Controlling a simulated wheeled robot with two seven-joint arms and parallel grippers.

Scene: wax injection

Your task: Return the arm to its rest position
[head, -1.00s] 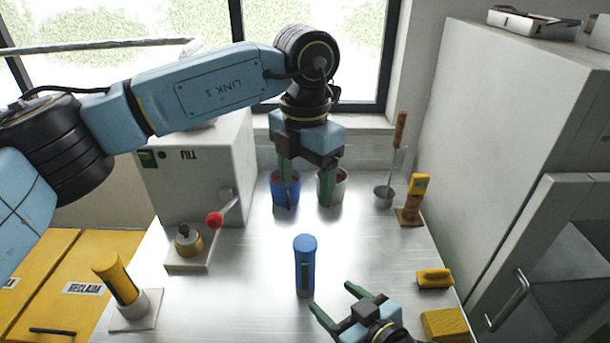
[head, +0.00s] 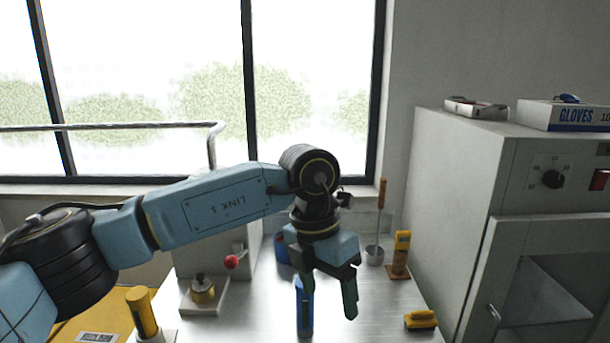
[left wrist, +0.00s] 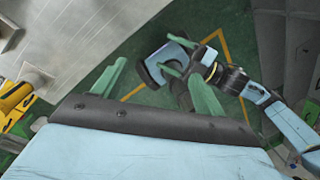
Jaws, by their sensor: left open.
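My left gripper (head: 327,294) hangs in front of the bench in the head view, its green fingers apart with nothing between them. Its left finger overlaps the top of a blue cylinder (head: 304,312) in the picture. In the left wrist view the spread fingers of this gripper (left wrist: 156,86) point out over a green floor. My right arm (left wrist: 250,92) shows beyond them in that view, its gripper small and partly covered. The right gripper is outside the head view.
A grey cabinet (head: 450,190) stands at the right with a glove box (head: 565,116) on top.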

